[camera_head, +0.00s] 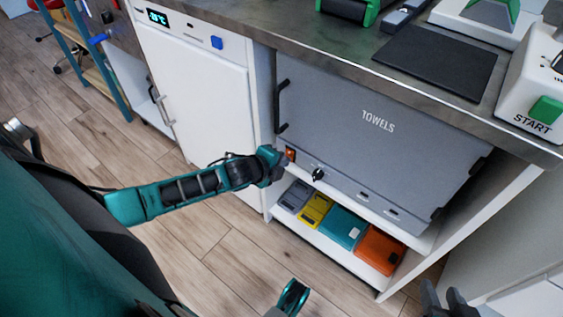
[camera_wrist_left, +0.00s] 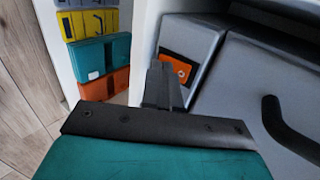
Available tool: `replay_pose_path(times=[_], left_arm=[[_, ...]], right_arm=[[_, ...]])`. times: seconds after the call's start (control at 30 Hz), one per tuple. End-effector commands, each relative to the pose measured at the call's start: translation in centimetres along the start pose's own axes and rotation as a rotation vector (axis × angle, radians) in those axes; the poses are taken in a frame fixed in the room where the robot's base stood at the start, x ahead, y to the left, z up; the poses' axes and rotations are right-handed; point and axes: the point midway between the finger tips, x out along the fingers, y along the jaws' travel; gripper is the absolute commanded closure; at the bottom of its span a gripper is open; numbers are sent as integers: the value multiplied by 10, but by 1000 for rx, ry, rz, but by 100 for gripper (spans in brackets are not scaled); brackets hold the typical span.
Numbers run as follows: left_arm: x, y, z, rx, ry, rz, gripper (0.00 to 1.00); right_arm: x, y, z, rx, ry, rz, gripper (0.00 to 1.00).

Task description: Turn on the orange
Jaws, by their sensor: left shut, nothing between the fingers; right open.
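A small orange switch (camera_head: 290,154) sits at the lower left of the grey front marked TOWELS (camera_head: 385,135). The fingers also show in the left wrist view (camera_wrist_left: 163,85). My right gripper (camera_head: 449,302) is open and empty at the lower right, low in front of the cabinet.
A black knob (camera_head: 318,174) is right of the switch, and a black handle (camera_head: 281,106) is above it. A white machine with a green START button (camera_head: 546,110) stands on the counter (camera_head: 340,62).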

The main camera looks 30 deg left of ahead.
Motion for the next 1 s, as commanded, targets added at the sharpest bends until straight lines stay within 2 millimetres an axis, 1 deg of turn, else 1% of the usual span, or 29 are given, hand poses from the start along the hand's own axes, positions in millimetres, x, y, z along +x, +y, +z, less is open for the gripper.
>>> replay_pose_path(times=[0.2, 0.3, 0.63, 1.0], left_arm=[[0, 0, 0, 0, 0, 0, 100], [3, -2, 0, -2, -1, -1, 100], [2, -3, 0, -1, 0, -2, 100], [-6, -16, 0, 0, 0, -4, 100]], right_arm=[[0, 0, -2, -1, 5, 0, 59], [-2, 0, -5, -1, 6, 1, 59], [-2, 4, -3, -4, 3, 7, 59], [-11, 3, -16, -5, 1, 8, 59]])
